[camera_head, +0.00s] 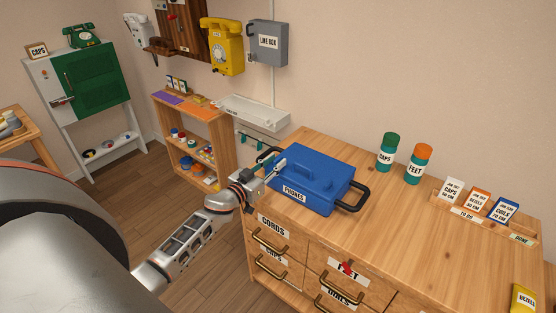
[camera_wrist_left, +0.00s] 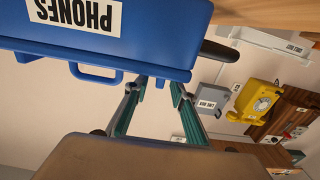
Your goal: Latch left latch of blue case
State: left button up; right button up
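The blue case (camera_head: 312,172), with a white PHONES label on its front, sits on the wooden cabinet top. It looks closed. It also shows upside down in the left wrist view (camera_wrist_left: 150,40), with its blue lid handle (camera_wrist_left: 95,75). My left gripper (camera_head: 280,162) is at the case's left end, close to the lid. In the left wrist view its two teal-padded fingers (camera_wrist_left: 160,85) are apart, with nothing seen between them, and the tips reach the lid edge. I cannot tell if they touch it. The left latch cannot be made out. My right gripper is out of view.
Black handles stick out at the case's ends, the right one (camera_head: 352,196) in the open. A CAPS jar (camera_head: 387,153) and a FEET jar (camera_head: 419,165) stand behind to the right. A white tray (camera_head: 252,112) is on the wall beyond.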

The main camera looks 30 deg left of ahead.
pick_arm(q)
jog(key=shift+w+d, duration=0.1)
jog(key=shift+w, duration=0.95)
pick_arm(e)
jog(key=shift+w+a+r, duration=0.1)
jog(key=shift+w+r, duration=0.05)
pick_arm(q)
grip_shut()
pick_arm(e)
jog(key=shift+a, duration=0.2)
